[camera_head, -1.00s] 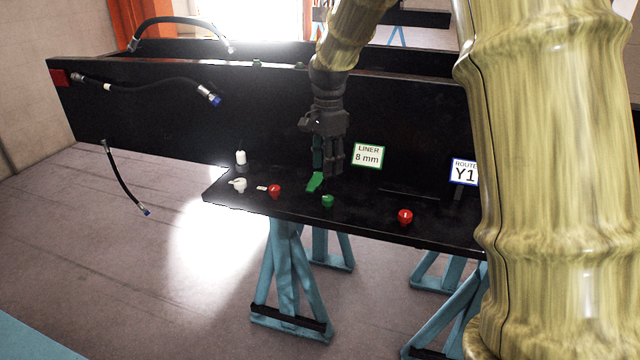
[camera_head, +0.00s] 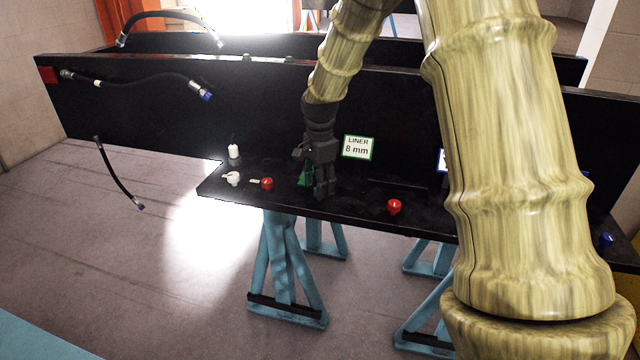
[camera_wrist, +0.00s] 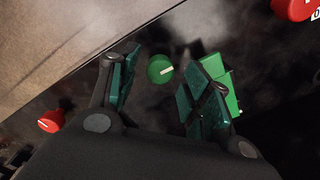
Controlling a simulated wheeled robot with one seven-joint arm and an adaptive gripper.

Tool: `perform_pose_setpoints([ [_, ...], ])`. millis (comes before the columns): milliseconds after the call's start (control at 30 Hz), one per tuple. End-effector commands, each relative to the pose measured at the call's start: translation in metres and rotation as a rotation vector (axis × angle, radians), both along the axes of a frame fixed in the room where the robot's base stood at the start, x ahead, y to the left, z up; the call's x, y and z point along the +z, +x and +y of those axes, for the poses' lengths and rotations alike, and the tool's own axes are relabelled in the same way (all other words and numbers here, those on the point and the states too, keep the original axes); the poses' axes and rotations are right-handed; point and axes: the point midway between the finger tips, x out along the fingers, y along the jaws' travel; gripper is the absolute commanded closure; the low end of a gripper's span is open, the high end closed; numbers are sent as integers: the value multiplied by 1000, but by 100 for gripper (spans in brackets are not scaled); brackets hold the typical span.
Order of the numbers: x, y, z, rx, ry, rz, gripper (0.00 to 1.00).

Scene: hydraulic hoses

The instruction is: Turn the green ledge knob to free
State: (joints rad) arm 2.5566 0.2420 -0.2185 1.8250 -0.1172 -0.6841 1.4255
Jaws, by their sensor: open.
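The green ledge knob (camera_wrist: 160,69) is round with a white pointer line on its top. In the wrist view it shows between the two fingers of my gripper (camera_wrist: 163,85), which are open on either side of it. I cannot tell whether they touch it. In the head view my gripper (camera_head: 322,190) points down over the front ledge and hides the knob. A green block-like piece (camera_wrist: 222,80) lies just beyond the right finger in the wrist view; part of it also shows beside my gripper in the head view (camera_head: 304,177).
Red knobs stand left (camera_head: 267,183) and right (camera_head: 394,206) on the ledge (camera_head: 350,202). A white knob (camera_head: 232,178) and a white-topped piece (camera_head: 234,152) are at its left end. A LINER 8 mm sign (camera_head: 359,147) stands behind. Hoses (camera_head: 150,83) hang on the black panel.

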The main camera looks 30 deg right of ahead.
Motion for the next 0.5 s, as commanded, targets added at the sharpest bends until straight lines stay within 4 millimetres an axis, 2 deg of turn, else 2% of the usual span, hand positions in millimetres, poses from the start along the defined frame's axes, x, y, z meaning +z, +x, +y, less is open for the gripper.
perform_pose_setpoints([
  [33,-13,-7,1,1,5,21,63],
  [300,-12,-6,2,2,3,18,65],
  [500,-10,-5,2,2,3,15,97],
])
